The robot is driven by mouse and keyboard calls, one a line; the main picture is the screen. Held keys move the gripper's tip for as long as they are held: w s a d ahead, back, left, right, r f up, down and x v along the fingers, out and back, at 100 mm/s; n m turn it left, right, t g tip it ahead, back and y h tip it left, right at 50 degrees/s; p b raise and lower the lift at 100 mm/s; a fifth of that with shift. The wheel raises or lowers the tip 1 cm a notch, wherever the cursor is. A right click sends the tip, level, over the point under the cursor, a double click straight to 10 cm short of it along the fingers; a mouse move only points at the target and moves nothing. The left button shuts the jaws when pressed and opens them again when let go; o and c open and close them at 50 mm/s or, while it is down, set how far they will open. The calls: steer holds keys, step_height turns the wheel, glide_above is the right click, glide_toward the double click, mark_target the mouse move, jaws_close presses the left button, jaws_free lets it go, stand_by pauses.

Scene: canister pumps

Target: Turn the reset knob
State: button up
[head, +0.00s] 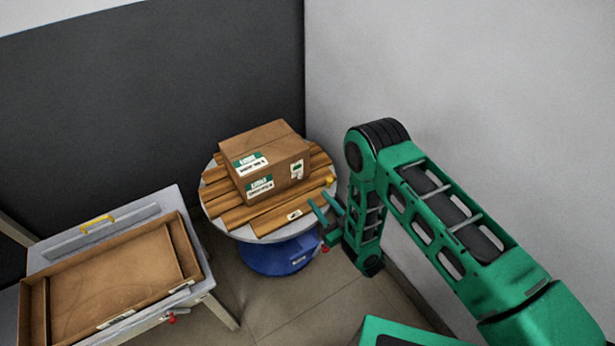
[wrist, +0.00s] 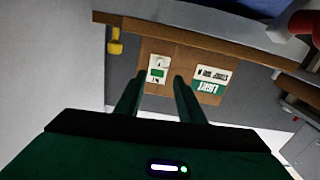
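My gripper (head: 317,199) is at the right edge of the round table, with its two green fingers pointing toward the cardboard box. In the wrist view the gripper (wrist: 158,78) is open, with an empty gap between the fingers. A small red knob (head: 324,249) is below the tabletop by the blue drum, just under the gripper. A red knob on a pale stem also shows in the wrist view (wrist: 302,22), at the upper right. A small yellow knob-like piece (head: 329,181) is at the table's right rim and also shows in the wrist view (wrist: 115,46). I cannot tell which is the reset knob.
The round table (head: 215,212) has a blue drum base (head: 277,257) and bears wooden slats (head: 283,214) and a labelled cardboard box (head: 263,155). A grey bench (head: 130,213) with an open cardboard tray (head: 110,280) stands at the left. Walls close in behind and right.

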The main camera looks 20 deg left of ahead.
mark_target(301, 177)
steer(key=x, duration=1)
steer(key=shift+w+a, duration=0.15)
steer(key=shift+a, duration=0.05)
steer(key=shift+c, duration=0.7)
